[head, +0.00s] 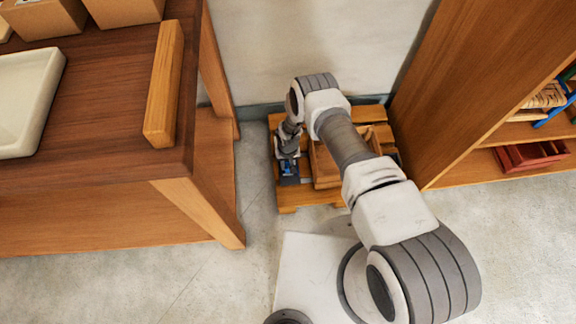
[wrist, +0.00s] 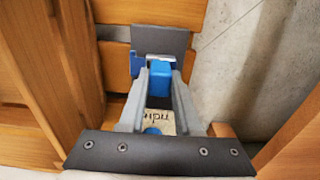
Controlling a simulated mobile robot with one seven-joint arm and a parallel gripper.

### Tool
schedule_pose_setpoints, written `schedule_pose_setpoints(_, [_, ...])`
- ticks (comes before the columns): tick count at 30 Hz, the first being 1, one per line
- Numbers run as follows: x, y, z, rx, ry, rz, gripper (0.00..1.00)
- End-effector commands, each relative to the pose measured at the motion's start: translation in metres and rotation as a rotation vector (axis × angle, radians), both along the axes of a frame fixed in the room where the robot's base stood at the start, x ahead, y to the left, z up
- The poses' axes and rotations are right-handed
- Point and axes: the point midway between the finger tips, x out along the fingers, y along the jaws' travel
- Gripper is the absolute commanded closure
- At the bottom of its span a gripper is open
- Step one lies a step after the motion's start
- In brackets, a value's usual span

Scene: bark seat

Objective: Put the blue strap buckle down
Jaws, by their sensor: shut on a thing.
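My gripper (head: 289,160) is low over the left part of a wooden pallet-like stand (head: 291,198) on the floor. In the wrist view the two grey fingers of my gripper (wrist: 160,70) are closed on the blue strap buckle (wrist: 160,82). A dark grey strap or plate (wrist: 165,42) lies just beyond the fingertips, against the wood. A pale label with dark lettering (wrist: 161,119) shows between the fingers. The fingers hide the buckle's sides, and I cannot tell whether its underside touches the wood.
A wooden crate (head: 324,167) stands right beside my gripper on the stand. A wooden table (head: 115,80) is at left, and a wooden shelf unit (head: 470,85) with a red tray (head: 533,156) is at right. Bare floor (head: 215,275) lies in front.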

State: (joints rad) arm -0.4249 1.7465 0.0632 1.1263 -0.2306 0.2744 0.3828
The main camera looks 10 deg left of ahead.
Motion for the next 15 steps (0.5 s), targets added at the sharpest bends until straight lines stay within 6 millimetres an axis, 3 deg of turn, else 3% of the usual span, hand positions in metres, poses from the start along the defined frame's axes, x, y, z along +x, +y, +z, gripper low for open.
schedule_pose_setpoints(5, [-0.0006,-0.0002,-0.003,0.0,0.001,0.0,1.0])
schedule_pose_setpoints(6, [-0.0005,-0.0002,-0.0033,0.0,0.001,0.0,0.65])
schedule_pose_setpoints(11, [-0.0004,-0.0003,-0.003,0.0,0.001,0.001,0.38])
schedule_pose_setpoints(15, [-0.0004,-0.0003,-0.0029,0.0,0.001,0.0,0.38])
